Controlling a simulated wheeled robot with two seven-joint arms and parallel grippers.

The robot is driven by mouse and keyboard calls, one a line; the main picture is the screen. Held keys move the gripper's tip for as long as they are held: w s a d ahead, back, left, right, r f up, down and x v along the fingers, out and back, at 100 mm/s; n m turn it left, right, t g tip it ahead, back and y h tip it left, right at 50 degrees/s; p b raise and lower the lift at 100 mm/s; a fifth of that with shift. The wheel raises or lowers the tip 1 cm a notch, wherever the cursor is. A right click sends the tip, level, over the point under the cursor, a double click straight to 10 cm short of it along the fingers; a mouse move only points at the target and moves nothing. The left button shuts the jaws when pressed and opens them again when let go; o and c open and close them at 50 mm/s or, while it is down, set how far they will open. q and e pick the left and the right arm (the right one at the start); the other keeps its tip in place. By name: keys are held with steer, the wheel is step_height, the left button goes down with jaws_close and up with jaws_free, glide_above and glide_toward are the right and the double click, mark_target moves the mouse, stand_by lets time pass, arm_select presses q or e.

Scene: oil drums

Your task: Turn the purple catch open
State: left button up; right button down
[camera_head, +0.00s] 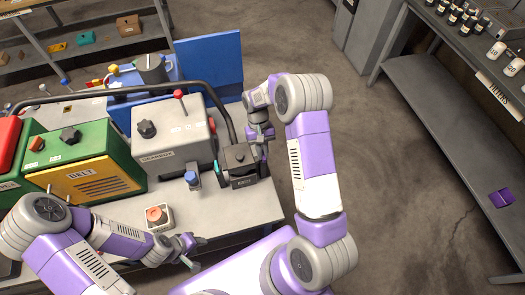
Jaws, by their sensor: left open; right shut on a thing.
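I cannot make out a purple catch for certain. A small dark box (240,164) with a round knob on top stands at the right end of the workbench (262,205). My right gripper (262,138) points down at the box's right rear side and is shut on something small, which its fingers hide. My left gripper (194,251) is open and empty, low over the front edge of the bench, apart from the box.
A grey machine (165,132) with a red lever and a green "BELT" machine (85,165) stand left of the box. An orange button (155,214) and a small blue part (193,180) are nearby. A purple box (501,197) lies on the right shelf. Open floor lies between.

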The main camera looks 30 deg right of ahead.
stand_by(0.5)
steer(key=c, duration=1.2)
jaws_free()
steer(key=shift+o, duration=0.2)
steer(key=v, duration=0.7)
steer(key=shift+r, duration=0.25)
